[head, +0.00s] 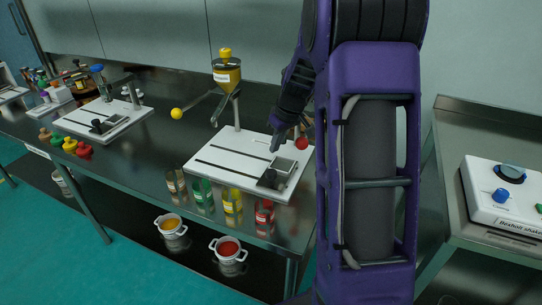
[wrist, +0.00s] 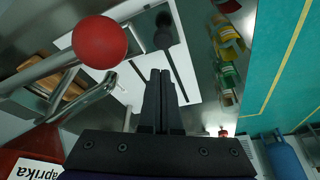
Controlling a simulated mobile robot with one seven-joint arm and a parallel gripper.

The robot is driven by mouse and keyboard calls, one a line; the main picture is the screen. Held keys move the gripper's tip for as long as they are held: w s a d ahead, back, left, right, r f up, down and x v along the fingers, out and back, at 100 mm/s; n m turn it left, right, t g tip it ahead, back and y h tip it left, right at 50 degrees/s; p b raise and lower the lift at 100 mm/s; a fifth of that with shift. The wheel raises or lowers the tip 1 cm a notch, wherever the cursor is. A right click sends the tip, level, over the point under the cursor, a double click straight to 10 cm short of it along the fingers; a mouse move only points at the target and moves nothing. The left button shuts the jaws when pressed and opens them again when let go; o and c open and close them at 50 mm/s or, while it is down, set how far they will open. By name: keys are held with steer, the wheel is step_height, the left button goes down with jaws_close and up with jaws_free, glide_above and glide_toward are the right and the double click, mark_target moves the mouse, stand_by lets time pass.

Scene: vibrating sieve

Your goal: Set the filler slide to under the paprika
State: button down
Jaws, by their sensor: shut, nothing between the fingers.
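The filler has a white base (head: 216,180) with two dark slots. A dark slide block with a knob (head: 268,180) sits at the front right of the base; the dark knob also shows in the wrist view (wrist: 163,38). A red hopper labelled "Paprika" (wrist: 40,168) shows at the lower left of the wrist view; my arm hides it in the head view. A red ball handle (head: 301,143) looms close in the wrist view (wrist: 98,42). My gripper (head: 274,146) is shut and empty above the base's back right part; its fingers (wrist: 160,74) point toward the base, apart from the knob.
A yellow hopper (head: 226,75) with a yellow ball handle (head: 176,113) stands at the filler's left. Several jars (head: 231,202) line the bench's front edge. Another white device (head: 105,117) stands left, a shaker (head: 506,190) right. Buckets (head: 228,250) sit on the lower shelf.

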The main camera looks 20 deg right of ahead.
steer(key=v, duration=0.7)
steer(key=shift+r, duration=0.15)
